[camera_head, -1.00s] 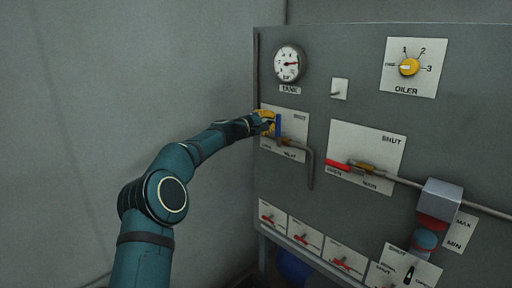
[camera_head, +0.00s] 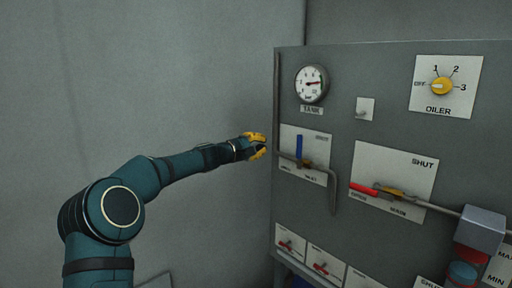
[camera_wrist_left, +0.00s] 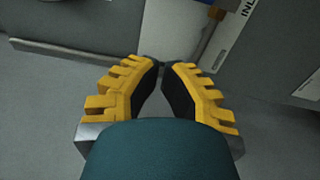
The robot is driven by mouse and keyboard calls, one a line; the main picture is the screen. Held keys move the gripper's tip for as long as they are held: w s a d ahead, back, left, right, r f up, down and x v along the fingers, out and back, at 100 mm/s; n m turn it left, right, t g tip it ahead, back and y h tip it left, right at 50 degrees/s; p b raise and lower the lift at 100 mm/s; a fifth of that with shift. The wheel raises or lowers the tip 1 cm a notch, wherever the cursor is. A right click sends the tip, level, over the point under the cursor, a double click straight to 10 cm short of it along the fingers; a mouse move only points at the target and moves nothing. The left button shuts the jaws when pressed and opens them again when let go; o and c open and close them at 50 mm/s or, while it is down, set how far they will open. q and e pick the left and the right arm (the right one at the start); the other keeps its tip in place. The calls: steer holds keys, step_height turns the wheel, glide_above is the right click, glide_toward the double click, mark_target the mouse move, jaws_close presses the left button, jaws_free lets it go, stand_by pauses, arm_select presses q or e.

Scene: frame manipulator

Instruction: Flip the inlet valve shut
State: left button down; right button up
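The inlet valve's blue lever (camera_head: 299,148) stands upright on its white plate (camera_head: 317,143). A brass-coloured valve body (camera_head: 306,164) sits at its foot on a grey pipe. The plate's small labels are blurred in the head view; part of the inlet lettering (camera_wrist_left: 246,8) shows in the left wrist view. My left gripper (camera_head: 264,146) is left of the plate, apart from the lever, with nothing held. In the left wrist view its yellow fingers (camera_wrist_left: 162,66) stand partly apart, with a narrow gap at the tips. My right gripper is not in view.
The panel also carries a tank gauge (camera_head: 312,84), an oiler knob (camera_head: 442,86), a small switch (camera_head: 364,109) and the main valve's red lever (camera_head: 364,190). A bent grey pipe (camera_head: 334,195) runs below the inlet plate. Free room lies left of the panel.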

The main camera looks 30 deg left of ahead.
arm_select(q)
steer(key=shift+v, duration=0.85)
steer(key=shift+d, duration=0.1)
steer(key=d+f+m+g, duration=0.15)
steer(key=d+f, duration=0.25)
steer(key=f, duration=0.5)
steer(key=d+f+g, duration=0.3)
steer(key=d+f, duration=0.1)
steer(key=f, duration=0.5)
steer(key=s+d+f+m+g+y, duration=0.1)
steer(key=s+d+f+g, duration=0.3)
steer(key=f, duration=0.6)
steer(key=s+d+f+m+g+y, duration=0.1)
steer(key=s+d+f+m, duration=0.1)
steer(key=s+d+f, duration=0.55)
steer(key=s+d+f+m+g, duration=0.1)
steer(key=s+d+f+m, duration=0.1)
steer(key=s+f, duration=0.3)
steer(key=s+d+f+m+g, duration=0.2)
steer(key=s+f, duration=0.4)
steer(key=s, duration=0.7)
steer(key=s+d+f+m+g+y, duration=0.1)
steer(key=s+d+f+m, duration=0.3)
steer(key=s, duration=0.5)
steer(key=shift+d+f+g, duration=0.2)
steer(key=shift+f+g, duration=0.45)
steer(key=shift+f, duration=0.05)
steer(key=shift+w, duration=0.1)
